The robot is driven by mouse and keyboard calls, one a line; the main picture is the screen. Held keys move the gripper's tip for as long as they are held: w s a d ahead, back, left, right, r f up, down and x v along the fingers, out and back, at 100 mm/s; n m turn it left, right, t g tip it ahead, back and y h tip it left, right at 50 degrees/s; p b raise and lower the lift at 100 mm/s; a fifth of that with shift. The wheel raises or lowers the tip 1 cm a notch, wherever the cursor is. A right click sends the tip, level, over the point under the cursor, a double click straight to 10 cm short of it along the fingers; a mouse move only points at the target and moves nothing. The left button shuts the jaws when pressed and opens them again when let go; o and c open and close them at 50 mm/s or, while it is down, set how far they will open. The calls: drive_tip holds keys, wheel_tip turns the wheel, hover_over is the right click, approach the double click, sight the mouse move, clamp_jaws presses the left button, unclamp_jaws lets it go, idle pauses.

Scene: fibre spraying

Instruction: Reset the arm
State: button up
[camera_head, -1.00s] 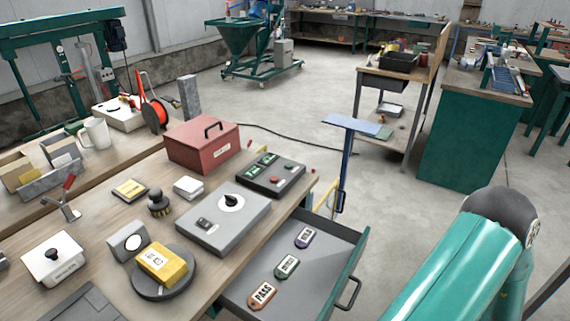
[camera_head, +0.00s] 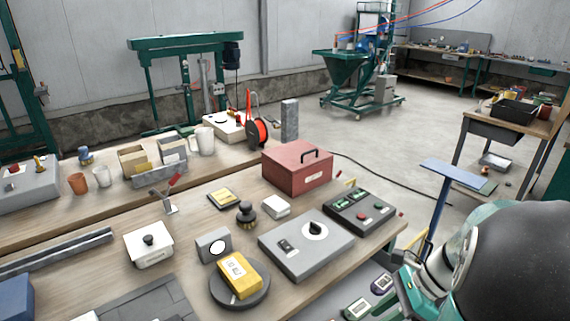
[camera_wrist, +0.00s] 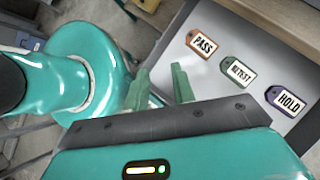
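My arm (camera_head: 520,265), teal with a large black joint, fills the lower right of the head view. In the wrist view my gripper (camera_wrist: 160,84) has two green fingers standing apart, with nothing between them. The open grey drawer (camera_wrist: 212,88) lies beyond the fingers. In it lie the PASS tag (camera_wrist: 202,43), the RETEST tag (camera_wrist: 238,72) and the HOLD tag (camera_wrist: 287,101). The head view shows the RETEST tag (camera_head: 357,308) and the HOLD tag (camera_head: 382,283) beside my arm; the PASS tag is out of sight there.
The wooden bench (camera_head: 100,270) holds a red box (camera_head: 297,167), a grey box with a black knob (camera_head: 306,245), a control box (camera_head: 361,212) and a yellow block (camera_head: 240,275) on a round plate. A blue-topped stand (camera_head: 440,205) is near my arm. Open floor lies behind it.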

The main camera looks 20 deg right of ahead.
drive_tip(key=a+r+n+t+h, duration=0.1)
drive_tip(key=a+r+n+h, duration=0.2)
drive_tip(key=a+r+n, duration=0.3)
drive_tip(key=w+a+r+n+t+h, duration=0.1)
drive_tip(key=a+r+n+h, duration=0.3)
drive_tip(key=a+n, duration=0.7)
wheel_tip(320, 180, up, 3)
drive_tip(key=n+t, duration=0.1)
drive_tip(key=n, duration=0.5)
drive_tip(key=shift+a+t+h, duration=0.3)
drive_tip(key=shift+a, duration=0.05)
